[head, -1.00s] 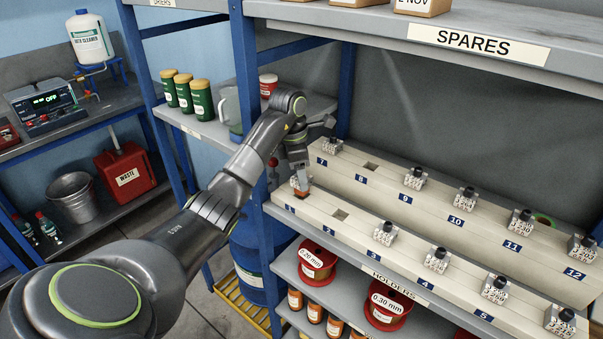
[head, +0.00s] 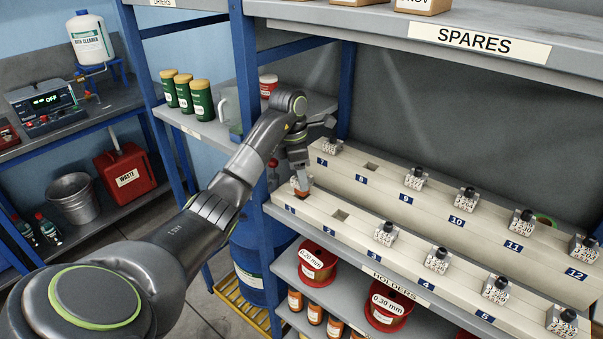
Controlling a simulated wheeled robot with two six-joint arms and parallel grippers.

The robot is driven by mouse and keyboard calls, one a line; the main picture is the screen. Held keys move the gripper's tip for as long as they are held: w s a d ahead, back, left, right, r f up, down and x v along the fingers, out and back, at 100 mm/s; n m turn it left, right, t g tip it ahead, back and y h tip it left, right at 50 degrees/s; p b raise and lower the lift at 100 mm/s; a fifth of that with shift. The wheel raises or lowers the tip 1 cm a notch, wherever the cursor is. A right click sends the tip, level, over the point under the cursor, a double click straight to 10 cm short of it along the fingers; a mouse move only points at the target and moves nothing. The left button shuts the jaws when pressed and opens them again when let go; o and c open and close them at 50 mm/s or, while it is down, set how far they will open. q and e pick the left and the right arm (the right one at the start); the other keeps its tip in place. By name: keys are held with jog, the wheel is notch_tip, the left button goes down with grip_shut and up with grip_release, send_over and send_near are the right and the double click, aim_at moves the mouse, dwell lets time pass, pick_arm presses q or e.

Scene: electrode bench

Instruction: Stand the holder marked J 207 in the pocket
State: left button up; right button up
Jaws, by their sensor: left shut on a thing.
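My left gripper (head: 300,181) is at the left end of the front rack, at the place numbered 1. It is shut on a small holder (head: 299,190), mostly hidden by the fingers; its marking cannot be read. Other white holders with black knobs stand in the front rack (head: 352,235) and the rear rack (head: 345,173). Their markings are too small to read. An empty square pocket (head: 340,216) shows at place 2, and another empty pocket (head: 372,166) at place 8. My right gripper is not in view.
The SPARES shelf (head: 380,25) overhangs the racks. A blue post (head: 247,75) stands close to my left arm. Wire spools (head: 388,305) and orange-capped jars sit on the shelf below. Green tins (head: 185,95) stand on a shelf at left.

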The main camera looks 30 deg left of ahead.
pick_arm(q)
jog(key=shift+f+b, duration=0.65)
jog(key=shift+b, duration=0.05)
jog(key=shift+f+b, duration=0.75)
jog(key=shift+f, duration=0.15)
jog(key=o, duration=1.4)
jog(key=shift+r, duration=0.1)
jog(key=r+p, duration=0.3)
jog(key=r, duration=0.1)
jog(key=s+a+r+p, duration=0.1)
jog(key=r+p, duration=0.2)
jog(key=p, duration=0.1)
jog(key=r+p, duration=0.4)
jog(key=shift+s+a+r, duration=0.15)
jog(key=shift+r, duration=0.2)
